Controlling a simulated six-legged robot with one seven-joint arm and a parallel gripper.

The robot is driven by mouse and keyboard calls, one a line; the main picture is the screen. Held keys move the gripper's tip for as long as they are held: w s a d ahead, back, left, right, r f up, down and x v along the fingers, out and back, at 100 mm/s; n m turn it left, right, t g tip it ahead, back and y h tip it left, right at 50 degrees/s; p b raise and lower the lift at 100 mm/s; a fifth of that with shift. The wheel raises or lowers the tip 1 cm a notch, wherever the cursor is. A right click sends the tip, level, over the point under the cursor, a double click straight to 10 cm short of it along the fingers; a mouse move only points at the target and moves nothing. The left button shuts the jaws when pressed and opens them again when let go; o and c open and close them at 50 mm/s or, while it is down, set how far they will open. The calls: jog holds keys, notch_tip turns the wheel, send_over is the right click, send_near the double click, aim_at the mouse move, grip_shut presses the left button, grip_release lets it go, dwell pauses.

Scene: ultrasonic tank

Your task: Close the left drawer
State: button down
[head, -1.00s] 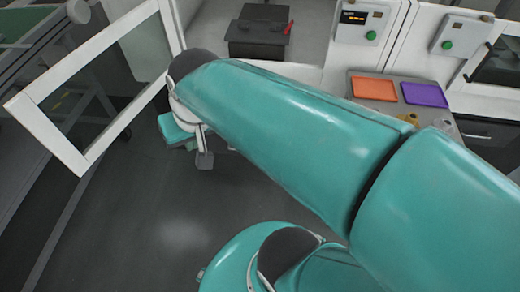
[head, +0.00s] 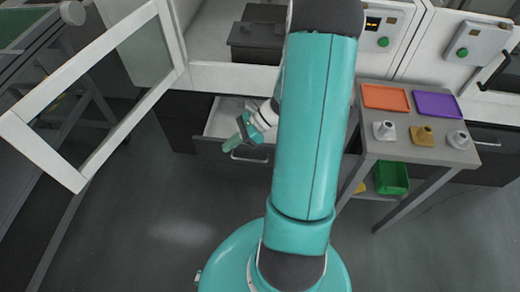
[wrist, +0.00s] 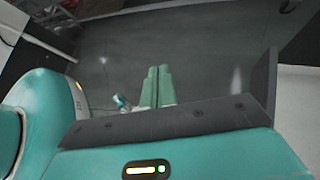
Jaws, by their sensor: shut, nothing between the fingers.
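The left drawer (head: 218,118) stands open in the dark cabinet front, its pale inside showing and its metal handle (head: 243,157) on the dark front. My arm hides its right part. My gripper (head: 230,145) is beside the handle, at the drawer's front edge in the picture, with fingers pointing down and left. I cannot tell whether it touches the drawer. In the wrist view, the two green fingers (wrist: 158,86) are together with nothing between them, over the dark floor.
A glazed door (head: 95,95) stands open at the left. A dark box (head: 258,38) is in the cabinet above the drawer. At the right, a grey side table (head: 410,152) carries an orange tray (head: 386,97), a purple tray (head: 436,104) and small fittings, with a green bin (head: 391,178) below.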

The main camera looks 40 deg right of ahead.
aim_at(263, 152)
jog(key=s+d+f+m+t+h, duration=0.3)
jog(key=d+f+m+t+h, duration=0.1)
jog(key=f+m, duration=0.55)
jog(key=s+d+f+m+t+h, duration=0.3)
jog(key=d+f+m+t+h, duration=0.2)
jog(key=f+m, duration=0.5)
jog(key=s+d+f+m+t+h, duration=0.2)
jog(key=d+f+m+t+h, duration=0.2)
jog(key=f+m, duration=0.55)
jog(key=shift+m, duration=0.7)
jog(key=w, duration=0.3)
jog(key=w+d+r, duration=0.1)
jog(key=w, duration=0.5)
jog(key=shift+w+d+r, duration=0.1)
jog(key=shift+d+r, duration=0.2)
jog(key=shift+r, duration=0.1)
jog(key=shift+w+d, duration=0.85)
jog(key=shift+d, duration=0.2)
jog(key=shift+w+d, duration=0.45)
jog(key=shift+d, duration=0.1)
jog(key=shift+d, duration=0.15)
